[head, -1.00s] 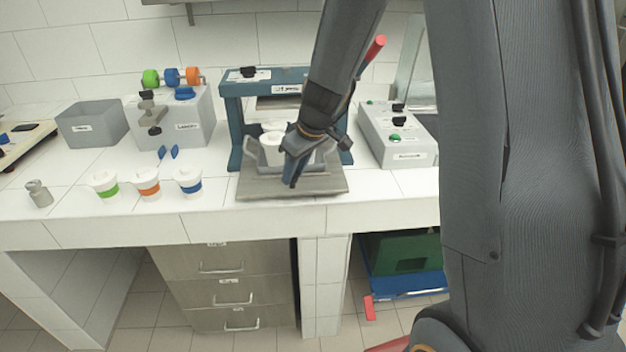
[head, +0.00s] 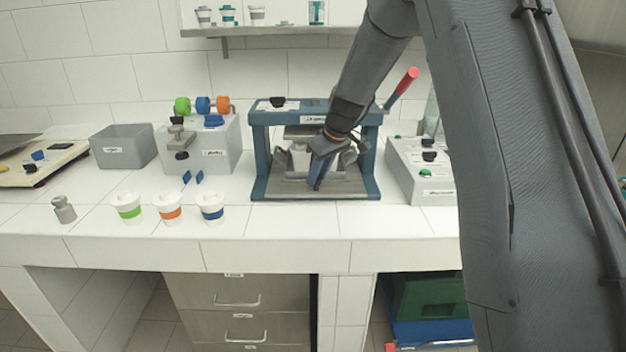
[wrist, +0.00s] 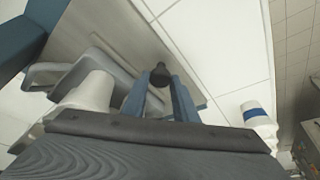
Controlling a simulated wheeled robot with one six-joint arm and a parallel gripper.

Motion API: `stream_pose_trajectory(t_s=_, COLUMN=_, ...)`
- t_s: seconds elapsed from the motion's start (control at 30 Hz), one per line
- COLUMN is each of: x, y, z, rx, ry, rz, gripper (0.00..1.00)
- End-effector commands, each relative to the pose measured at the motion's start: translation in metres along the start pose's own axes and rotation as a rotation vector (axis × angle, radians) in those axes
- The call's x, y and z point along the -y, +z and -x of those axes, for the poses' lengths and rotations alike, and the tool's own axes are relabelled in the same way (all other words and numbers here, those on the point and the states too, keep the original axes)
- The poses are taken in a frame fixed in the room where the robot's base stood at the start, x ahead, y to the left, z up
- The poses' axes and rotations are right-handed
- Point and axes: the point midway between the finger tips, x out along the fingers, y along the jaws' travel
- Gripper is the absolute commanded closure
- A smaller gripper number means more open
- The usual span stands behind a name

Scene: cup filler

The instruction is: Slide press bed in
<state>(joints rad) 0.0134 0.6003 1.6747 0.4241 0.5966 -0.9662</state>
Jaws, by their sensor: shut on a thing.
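The press is a blue frame (head: 262,150) on the counter with a red-ended lever (head: 403,85). Its bed is a flat grey plate (head: 350,188), lying between the frame's uprights with its front edge about level with the frame's feet. A grey holder (head: 282,163) stands on the bed. My gripper (head: 318,182) points down at the front of the bed. In the wrist view its blue fingers (wrist: 160,95) are shut on a black knob (wrist: 160,74) on the bed plate (wrist: 120,35). A white cup (wrist: 96,90) sits in the holder there; my arm mostly hides it in the head view.
Cups with green (head: 127,208), orange (head: 168,207) and blue (head: 210,206) bands stand left of the press. A grey control box (head: 420,170) stands close on the right. A grey dispenser block (head: 215,150) is at the left. The counter in front is clear.

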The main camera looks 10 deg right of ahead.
Motion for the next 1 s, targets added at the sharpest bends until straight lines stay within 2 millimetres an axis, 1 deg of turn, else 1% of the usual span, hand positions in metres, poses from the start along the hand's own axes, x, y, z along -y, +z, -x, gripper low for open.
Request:
stream_pose_trajectory(t_s=0.03, x=-0.004, y=-0.004, z=0.002, rx=-0.01, ry=0.009, rz=-0.001, gripper=1.0)
stream_pose_trajectory(t_s=0.27, x=-0.004, y=-0.006, z=0.002, rx=-0.013, ry=0.012, rz=0.0, gripper=1.0)
stream_pose_trajectory(t_s=0.3, x=-0.004, y=-0.006, z=0.002, rx=-0.014, ry=0.013, rz=0.0, gripper=0.69)
stream_pose_trajectory(t_s=0.37, x=-0.004, y=-0.005, z=0.002, rx=-0.013, ry=0.012, rz=0.0, gripper=0.59)
stream_pose_trajectory(t_s=0.4, x=-0.004, y=-0.005, z=0.002, rx=-0.012, ry=0.011, rz=0.0, gripper=0.56)
stream_pose_trajectory(t_s=0.63, x=-0.003, y=-0.003, z=0.001, rx=-0.008, ry=0.008, rz=0.0, gripper=0.56)
stream_pose_trajectory(t_s=0.73, x=-0.003, y=-0.003, z=0.004, rx=-0.008, ry=0.008, rz=0.0, gripper=0.56)
stream_pose_trajectory(t_s=0.87, x=-0.003, y=-0.003, z=0.018, rx=-0.009, ry=0.008, rz=0.002, gripper=0.56)
stream_pose_trajectory(t_s=1.0, x=-0.003, y=-0.004, z=0.042, rx=-0.011, ry=0.01, rz=0.0, gripper=0.56)
